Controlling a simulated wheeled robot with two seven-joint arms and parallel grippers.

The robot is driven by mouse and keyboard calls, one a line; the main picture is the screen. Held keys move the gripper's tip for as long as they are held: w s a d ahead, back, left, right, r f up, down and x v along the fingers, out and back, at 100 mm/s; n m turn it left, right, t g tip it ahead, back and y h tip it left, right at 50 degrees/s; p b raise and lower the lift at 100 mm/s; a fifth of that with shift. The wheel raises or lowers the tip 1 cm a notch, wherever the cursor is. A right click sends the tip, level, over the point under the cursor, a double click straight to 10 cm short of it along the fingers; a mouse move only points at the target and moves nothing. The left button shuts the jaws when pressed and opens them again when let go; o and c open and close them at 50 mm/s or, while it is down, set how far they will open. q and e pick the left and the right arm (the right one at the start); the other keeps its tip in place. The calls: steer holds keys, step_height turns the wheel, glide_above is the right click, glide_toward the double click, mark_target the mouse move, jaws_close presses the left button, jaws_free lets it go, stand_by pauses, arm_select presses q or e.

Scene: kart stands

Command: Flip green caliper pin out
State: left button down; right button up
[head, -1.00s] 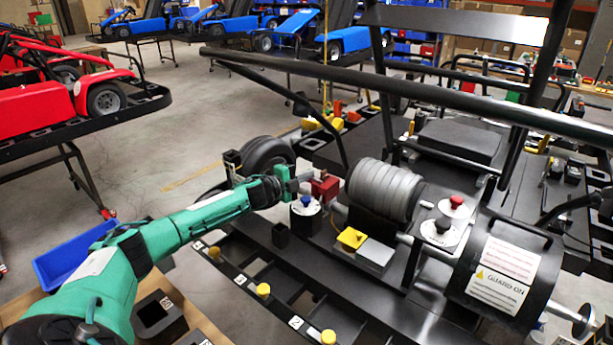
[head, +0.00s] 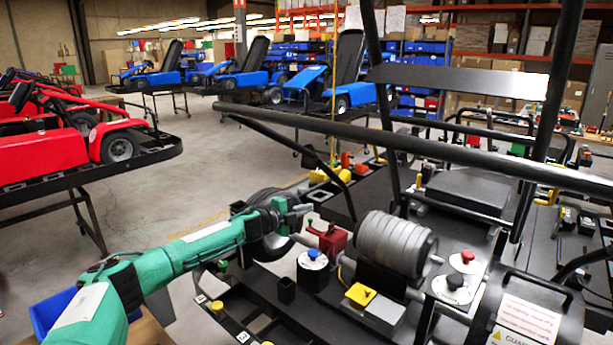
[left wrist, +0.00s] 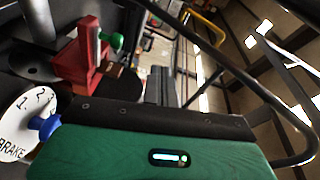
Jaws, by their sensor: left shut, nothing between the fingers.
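The red caliper block (head: 333,240) stands beside the grey ribbed roller, and it also shows at the upper left in the left wrist view (left wrist: 78,62). The green pin (left wrist: 116,41) shows beside the caliper's upright in the left wrist view. It is too small to make out clearly in the head view. My left gripper (head: 302,211) is shut and empty, just above and left of the caliper, apart from it. In the left wrist view its dark fingers (left wrist: 162,86) lie close together, to the right of the caliper. My right gripper is not in view.
A white brake dial with a blue knob (head: 313,255) stands close in front of the caliper. The ribbed roller (head: 396,245) is to its right. A long black frame bar (head: 400,143) crosses above the stand. A black tyre (head: 268,240) sits behind my left wrist.

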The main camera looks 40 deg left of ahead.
arm_select(q)
step_height(320, 180, up, 15)
steer(key=p, duration=0.2)
steer(key=shift+f, duration=0.2)
steer(key=shift+f, duration=0.1)
stand_by(0.5)
